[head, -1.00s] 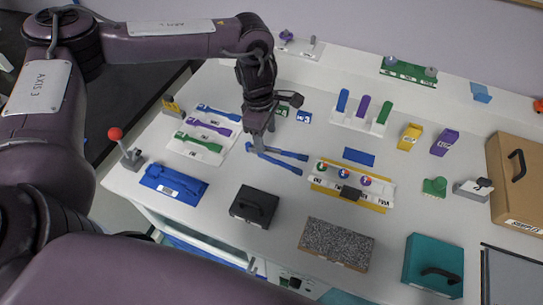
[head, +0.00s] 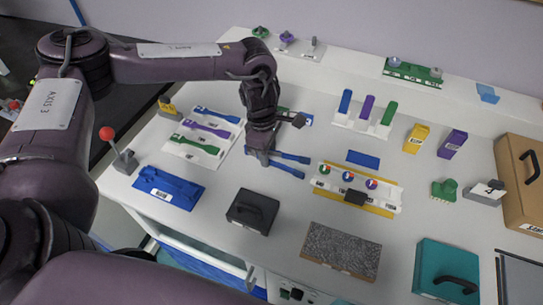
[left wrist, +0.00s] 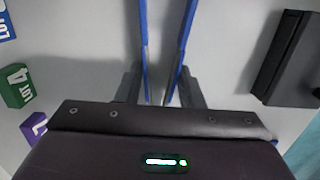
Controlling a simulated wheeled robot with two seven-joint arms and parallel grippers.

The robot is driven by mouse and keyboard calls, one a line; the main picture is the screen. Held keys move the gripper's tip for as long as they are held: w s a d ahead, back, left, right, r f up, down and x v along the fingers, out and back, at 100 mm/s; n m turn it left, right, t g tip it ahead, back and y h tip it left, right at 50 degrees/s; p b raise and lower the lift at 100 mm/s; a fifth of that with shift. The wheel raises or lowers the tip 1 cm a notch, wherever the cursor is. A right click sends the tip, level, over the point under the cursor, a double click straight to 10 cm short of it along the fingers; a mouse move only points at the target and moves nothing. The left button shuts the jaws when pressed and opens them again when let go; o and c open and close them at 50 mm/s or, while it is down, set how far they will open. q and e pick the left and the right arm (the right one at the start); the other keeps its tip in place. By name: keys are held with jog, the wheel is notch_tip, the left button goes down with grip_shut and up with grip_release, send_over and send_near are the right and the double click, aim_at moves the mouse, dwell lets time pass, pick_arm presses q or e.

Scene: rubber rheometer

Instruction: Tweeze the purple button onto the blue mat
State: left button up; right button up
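The purple button (head: 371,184) sits at the right end of a white button tray (head: 330,186), beside a blue button (head: 348,177) and a green one (head: 325,170). The blue mat (head: 363,159) lies flat and bare just behind the tray. Blue tweezers (head: 288,167) lie on the table left of the tray, their two legs spread toward it. My left gripper (head: 262,157) is low over the tweezers. In the left wrist view its fingers (left wrist: 160,95) are apart, with the tweezer legs (left wrist: 145,45) between them. Whether they touch is unclear. My right gripper is not in view.
A black box with a handle (head: 252,211) and a speckled block (head: 340,251) stand in front. A white rack with coloured bars (head: 362,122) is behind the mat. A white tray of coloured tweezers-like tools (head: 203,137) lies left.

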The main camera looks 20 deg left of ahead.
pick_arm(q)
jog(key=shift+c, duration=0.8)
notch_tip(320, 180, up, 12)
jog(key=p, duration=0.9)
jog(key=s+d+r+m+b, duration=0.1)
jog(key=s+d+r+m, duration=0.2)
jog(key=s+r+m, duration=0.4)
jog(key=shift+s+d+m+g, duration=0.15)
jog(key=shift+d+m+g, duration=0.2)
jog(key=shift+m, duration=0.35)
